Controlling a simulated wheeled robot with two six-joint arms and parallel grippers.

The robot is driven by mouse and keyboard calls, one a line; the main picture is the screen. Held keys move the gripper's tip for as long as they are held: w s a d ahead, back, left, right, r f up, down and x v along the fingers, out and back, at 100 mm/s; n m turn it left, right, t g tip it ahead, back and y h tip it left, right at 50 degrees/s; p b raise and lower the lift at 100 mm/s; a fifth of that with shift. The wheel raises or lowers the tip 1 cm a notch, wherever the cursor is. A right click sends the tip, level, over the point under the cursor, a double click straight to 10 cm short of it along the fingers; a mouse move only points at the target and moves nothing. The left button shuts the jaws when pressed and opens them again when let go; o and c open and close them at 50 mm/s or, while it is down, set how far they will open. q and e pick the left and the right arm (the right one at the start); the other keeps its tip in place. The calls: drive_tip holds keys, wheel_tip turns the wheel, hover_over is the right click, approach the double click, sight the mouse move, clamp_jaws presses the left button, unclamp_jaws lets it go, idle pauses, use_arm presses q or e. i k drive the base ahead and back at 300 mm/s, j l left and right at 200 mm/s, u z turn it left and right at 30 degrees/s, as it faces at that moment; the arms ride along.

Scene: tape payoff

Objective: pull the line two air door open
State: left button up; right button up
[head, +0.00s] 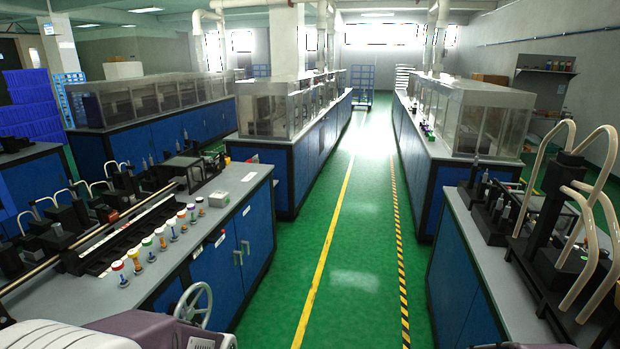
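Blue cabinet doors (228,250) with a pair of upright metal handles (244,250) face the aisle on the near left bench; they look shut. Another blue cabinet (272,178) stands farther along, under a clear-walled enclosure (262,112). On the right, a blue cabinet side (455,262) carries the near right bench. I cannot tell which of these is the line two air door, as no readable label shows. Neither of my grippers is in view; only pale and purple-grey parts, which seem to be mine, show at the bottom left.
The green aisle floor (358,240) is clear, with a yellow line and a black-yellow striped line. A grey handwheel (194,303) stands by the near left bench. Several coloured-top pegs (146,246) line that bench. Curved pale tubes (590,240) rise from the right bench.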

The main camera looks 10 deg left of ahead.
sight(217, 265)
drive_tip(key=i+u, duration=0.45)
drive_tip(key=i+l+u, duration=0.2)
drive_tip(key=u, duration=0.2)
drive_tip(key=i+l+u, duration=0.3)
drive_tip(key=u, duration=0.15)
drive_tip(key=i+l+u, duration=0.55)
drive_tip(key=l+u, duration=0.3)
drive_tip(key=i+l+u, duration=0.25)
drive_tip(key=l, duration=0.2)
drive_tip(key=l+u, duration=0.2)
drive_tip(key=l, duration=0.2)
